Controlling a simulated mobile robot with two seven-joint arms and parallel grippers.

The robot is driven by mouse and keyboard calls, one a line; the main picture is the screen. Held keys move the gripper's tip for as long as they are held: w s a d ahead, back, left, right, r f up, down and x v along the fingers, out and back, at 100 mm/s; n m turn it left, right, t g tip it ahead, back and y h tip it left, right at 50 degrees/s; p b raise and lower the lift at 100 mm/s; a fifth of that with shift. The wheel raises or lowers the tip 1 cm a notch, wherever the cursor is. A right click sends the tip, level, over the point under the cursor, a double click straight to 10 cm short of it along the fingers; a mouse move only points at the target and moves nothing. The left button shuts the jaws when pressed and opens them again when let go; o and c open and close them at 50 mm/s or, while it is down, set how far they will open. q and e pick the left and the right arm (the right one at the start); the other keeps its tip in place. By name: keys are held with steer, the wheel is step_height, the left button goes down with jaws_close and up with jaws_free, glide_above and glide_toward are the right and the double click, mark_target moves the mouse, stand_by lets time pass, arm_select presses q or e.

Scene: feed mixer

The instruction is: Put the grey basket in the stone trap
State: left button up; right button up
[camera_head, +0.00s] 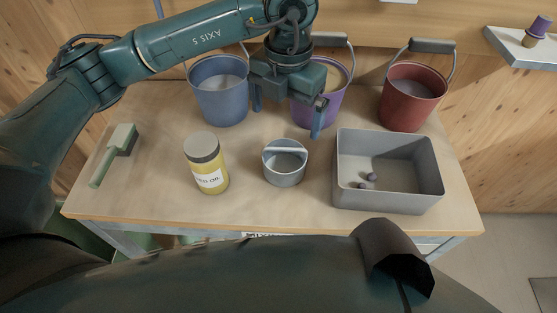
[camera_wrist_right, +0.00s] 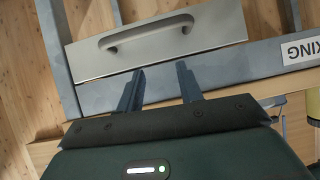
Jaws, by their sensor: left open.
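The small grey basket (camera_head: 284,174) stands upright on the workbench at its middle, with a light handle across its top. My left gripper (camera_head: 288,115) is open and empty behind and above it, apart from it. No label marks a stone trap. A larger grey rectangular bin (camera_head: 389,199), open at the top, stands right of the basket with a few small dark lumps (camera_head: 369,178) inside. My right gripper (camera_wrist_right: 159,83) is open and empty in the right wrist view, in front of a grey panel with a handle (camera_wrist_right: 155,42).
A yellow oil jar (camera_head: 207,168) stands left of the basket. A green brush (camera_head: 114,150) lies at far left. Blue (camera_head: 220,100), purple (camera_head: 330,105) and red (camera_head: 409,99) buckets line the back.

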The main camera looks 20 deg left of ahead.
mark_target(286, 149)
arm_select(q)
step_height(286, 149, down, 13)
steer(key=shift+w+d+r+p, duration=0.1)
steer(key=shift+p, duration=0.95)
steer(key=shift+c, duration=0.4)
